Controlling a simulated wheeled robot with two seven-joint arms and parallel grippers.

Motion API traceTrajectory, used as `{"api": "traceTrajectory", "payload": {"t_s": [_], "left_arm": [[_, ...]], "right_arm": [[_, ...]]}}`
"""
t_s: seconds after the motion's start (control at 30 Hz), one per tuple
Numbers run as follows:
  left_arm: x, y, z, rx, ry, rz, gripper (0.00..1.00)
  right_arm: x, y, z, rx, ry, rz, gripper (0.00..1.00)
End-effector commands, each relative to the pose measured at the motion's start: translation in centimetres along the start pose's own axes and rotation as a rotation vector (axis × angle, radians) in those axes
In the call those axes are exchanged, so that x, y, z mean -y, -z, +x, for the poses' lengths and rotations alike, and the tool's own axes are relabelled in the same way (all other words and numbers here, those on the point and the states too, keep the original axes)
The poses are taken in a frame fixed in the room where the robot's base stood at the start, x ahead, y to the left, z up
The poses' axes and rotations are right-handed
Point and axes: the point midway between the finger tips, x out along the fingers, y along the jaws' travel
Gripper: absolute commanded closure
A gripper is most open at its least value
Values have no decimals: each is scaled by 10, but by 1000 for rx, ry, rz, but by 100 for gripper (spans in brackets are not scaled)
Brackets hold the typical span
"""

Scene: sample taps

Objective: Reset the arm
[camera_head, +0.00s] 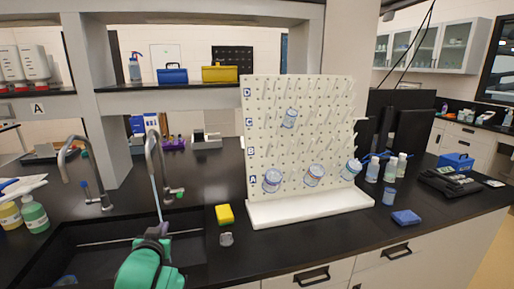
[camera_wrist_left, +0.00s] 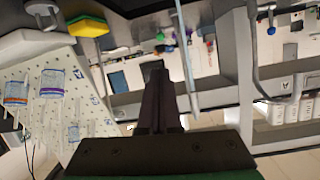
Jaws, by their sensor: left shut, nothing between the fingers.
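My left gripper (camera_head: 162,230) is over the black sink, below the right-hand tap (camera_head: 152,150), with my green wrist beneath it. Its dark fingers (camera_wrist_left: 154,75) are shut with nothing between them in the left wrist view. A thin pale-blue streak, looking like running water, drops from that tap (camera_head: 155,192) close to the gripper; it also crosses the left wrist view (camera_wrist_left: 184,45). A second tap (camera_head: 72,160) stands further left. My right gripper is not in view.
A white pegboard rack (camera_head: 300,211) holds several clear containers on its pegs. A yellow sponge (camera_head: 225,214) and a small grey cup (camera_head: 226,239) stand between sink and rack. Bottles (camera_head: 35,216) stand at the far left. A blue item (camera_head: 406,217) lies at the right front.

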Motion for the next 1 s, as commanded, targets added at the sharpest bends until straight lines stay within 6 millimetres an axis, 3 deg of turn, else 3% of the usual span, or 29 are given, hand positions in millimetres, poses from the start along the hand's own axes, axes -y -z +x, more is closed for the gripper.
{"api": "traceTrajectory", "payload": {"t_s": [0.27, 0.6, 0.8, 0.97, 1.0], "left_arm": [[0, -87, -36, 235, -41, 25, 100], [-6, -199, -124, 603, -157, 87, 100], [-10, -244, -185, 800, -245, 130, 100], [-12, -269, -234, 941, -321, 165, 100], [-15, -283, -231, 955, -326, 169, 100]], "right_arm": [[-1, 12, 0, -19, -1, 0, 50], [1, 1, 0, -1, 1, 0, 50], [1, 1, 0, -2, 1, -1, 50], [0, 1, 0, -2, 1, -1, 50], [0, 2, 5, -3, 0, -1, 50]]}}
